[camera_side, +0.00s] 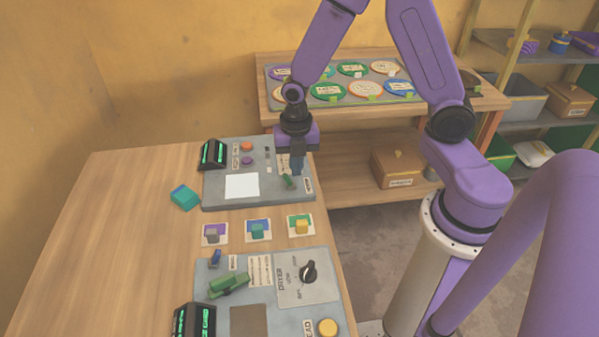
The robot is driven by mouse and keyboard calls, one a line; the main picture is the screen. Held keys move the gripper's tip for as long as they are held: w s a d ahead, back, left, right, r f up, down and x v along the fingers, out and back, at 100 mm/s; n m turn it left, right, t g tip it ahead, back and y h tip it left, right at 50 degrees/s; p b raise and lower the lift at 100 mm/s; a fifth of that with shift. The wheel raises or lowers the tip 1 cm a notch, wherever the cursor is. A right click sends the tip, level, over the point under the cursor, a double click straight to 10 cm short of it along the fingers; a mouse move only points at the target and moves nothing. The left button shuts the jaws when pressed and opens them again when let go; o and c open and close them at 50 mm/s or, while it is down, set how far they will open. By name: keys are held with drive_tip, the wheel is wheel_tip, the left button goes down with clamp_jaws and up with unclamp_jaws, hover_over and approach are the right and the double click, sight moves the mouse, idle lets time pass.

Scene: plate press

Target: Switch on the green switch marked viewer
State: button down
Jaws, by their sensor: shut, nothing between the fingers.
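A small green switch (288,182) is at the front right of the far grey panel (215,195). A label plate (308,185) lies to its right; its text is too small to read. My gripper (297,170) points down over the right side of this panel, with its shut, empty fingers just above and slightly right of the green switch. I cannot tell whether the fingers touch it. Which position the switch is in is also too small to tell.
The far panel also holds a dark green-lit display (213,154), orange and purple buttons, and a white square (242,186). A teal block (184,197) lies left of it. Several coloured blocks on cards separate it from a nearer panel with a green lever (228,285) and black knob (308,271).

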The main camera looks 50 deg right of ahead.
drive_tip(key=shift+s+d+r, duration=0.1)
drive_tip(key=shift+r, duration=0.85)
drive_tip(key=shift+s+d+r, duration=0.15)
drive_tip(key=shift+r, duration=0.8)
drive_tip(key=shift+s+d+r, duration=0.1)
drive_tip(key=shift+r, duration=0.85)
drive_tip(key=s+a+r+m, duration=0.1)
drive_tip(key=s+r+m, duration=0.3)
drive_tip(key=s+m, duration=0.3)
drive_tip(key=s+a+r+m, duration=0.2)
drive_tip(key=s+r+m, duration=0.2)
drive_tip(key=s, duration=0.9)
drive_tip(key=m, duration=0.3)
